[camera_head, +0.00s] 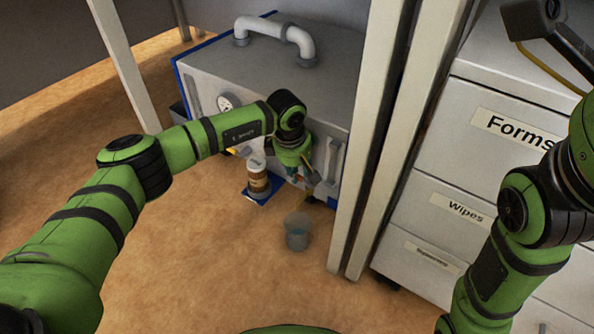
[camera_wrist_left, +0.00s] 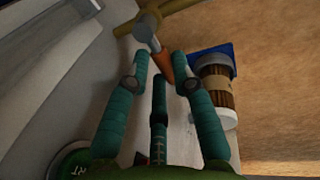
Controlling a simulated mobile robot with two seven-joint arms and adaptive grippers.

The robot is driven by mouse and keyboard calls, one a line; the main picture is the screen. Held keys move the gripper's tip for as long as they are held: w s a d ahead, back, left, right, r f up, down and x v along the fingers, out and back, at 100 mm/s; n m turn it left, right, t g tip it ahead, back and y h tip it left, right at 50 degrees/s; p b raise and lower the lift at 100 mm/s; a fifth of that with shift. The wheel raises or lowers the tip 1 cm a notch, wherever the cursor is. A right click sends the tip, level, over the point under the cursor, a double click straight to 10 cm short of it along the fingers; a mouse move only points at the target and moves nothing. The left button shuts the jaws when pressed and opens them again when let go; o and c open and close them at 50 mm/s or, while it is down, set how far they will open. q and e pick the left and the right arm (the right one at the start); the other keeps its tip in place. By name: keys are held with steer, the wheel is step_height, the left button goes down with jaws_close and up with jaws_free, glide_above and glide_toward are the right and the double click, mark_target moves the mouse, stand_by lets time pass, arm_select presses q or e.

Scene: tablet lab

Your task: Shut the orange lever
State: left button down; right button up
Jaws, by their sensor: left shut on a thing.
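The orange lever (camera_wrist_left: 165,66) shows in the left wrist view, on a grey stem under a brass-coloured fitting (camera_wrist_left: 150,18). The teal fingers of my left gripper (camera_wrist_left: 160,64) are shut on the lever, with fingertips on both sides of it. In the head view my left gripper (camera_head: 302,174) is at the front of the grey machine (camera_head: 290,75), low on its right side. The lever is hidden or too small to make out there. My right arm shows at the right edge, but its gripper is not in view.
A brown-and-white jar (camera_head: 258,180) stands on a blue mat (camera_head: 264,198) beside my left gripper. A pale post (camera_head: 366,170) and labelled drawers (camera_head: 440,225) are on the right. The floor at front left is clear.

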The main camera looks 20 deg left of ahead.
arm_select(q)
steer(key=shift+w, duration=0.1)
stand_by(0.4)
steer(key=c, duration=1.1)
jaws_free()
steer(key=shift+o, duration=0.2)
step_height(320, 180, up, 12)
steer(key=s, duration=0.2)
steer(key=shift+s+a, duration=0.15)
steer(key=shift+a, duration=0.25)
steer(key=shift+f, duration=0.15)
